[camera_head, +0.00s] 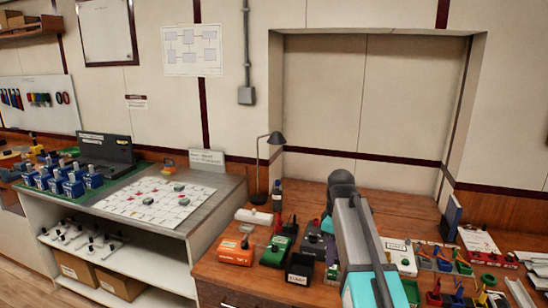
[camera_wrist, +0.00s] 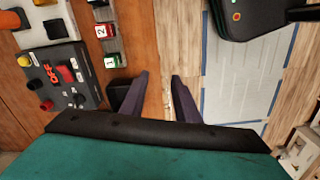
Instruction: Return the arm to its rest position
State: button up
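My arm (camera_head: 354,235) reaches out over the wooden workbench (camera_head: 222,276) in the head view, with grey and teal links. The arm hides its own gripper in that view. In the wrist view my gripper (camera_wrist: 159,82) shows two dark fingers standing apart with nothing between them. Bench edge and floor show through the gap. The gripper is above the bench's front edge, beside a dark box with an "OFF" label and a red part (camera_wrist: 68,74). Small blocks numbered 2 (camera_wrist: 104,31) and 1 (camera_wrist: 111,61) lie near the left finger.
An orange device (camera_head: 236,251), a green device (camera_head: 278,249) and a black box (camera_head: 300,268) stand left of the arm. A white-topped box (camera_head: 400,256) and several coloured parts stand right of it. A desk lamp (camera_head: 262,165) stands behind. A panel board (camera_head: 155,200) lies further left.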

jog(key=s+f+g, duration=0.2)
jog(key=s+f, duration=0.4)
jog(key=f, duration=0.5)
jog(key=s+a+f+g, duration=0.1)
jog(key=s+f, duration=0.4)
jog(key=f, duration=0.5)
jog(key=s+f+g, duration=0.2)
jog(key=s+f, duration=0.4)
jog(key=f, duration=0.5)
jog(key=s+f+m, duration=0.5)
jog(key=s+f, duration=0.4)
jog(key=s, duration=0.4)
jog(key=s+f+m, duration=0.6)
jog(key=s+f, duration=0.4)
jog(key=s, duration=0.2)
jog(key=shift+s+f+m+g, duration=0.25)
jog(key=shift+s+m+g, duration=0.05)
jog(key=shift+s+g, duration=0.1)
jog(key=shift+a, duration=0.15)
